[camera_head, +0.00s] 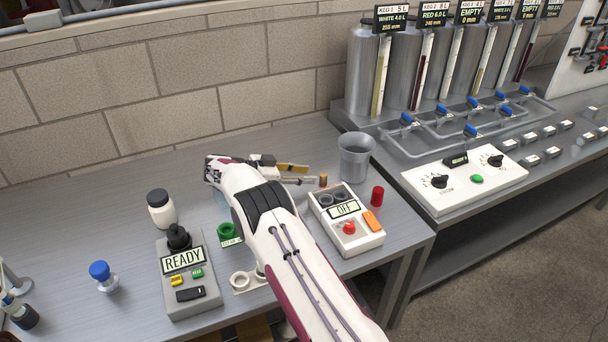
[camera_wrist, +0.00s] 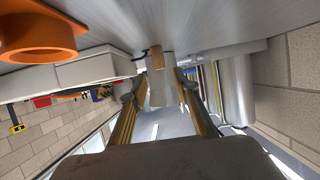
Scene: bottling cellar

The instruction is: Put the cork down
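The cork (camera_head: 323,180) is a small brown cylinder standing on the grey bench, left of the metal cup (camera_head: 355,160). In the wrist view, which is upside down, the cork (camera_wrist: 156,58) shows ahead, between the lines of the two fingers. My gripper (camera_head: 298,174) is low over the bench with its fingers pointing right toward the cork. In the wrist view my gripper (camera_wrist: 158,88) has its fingertips apart, with a visible gap on both sides of the cork. It appears open and empty.
A white box (camera_head: 346,222) marked OFF is near my arm, with a red cylinder (camera_head: 377,196) to its right. A READY box (camera_head: 188,277), a white jar (camera_head: 161,209) and a green ring (camera_head: 228,231) stand left. An orange flanged part (camera_wrist: 38,38) is close in the wrist view.

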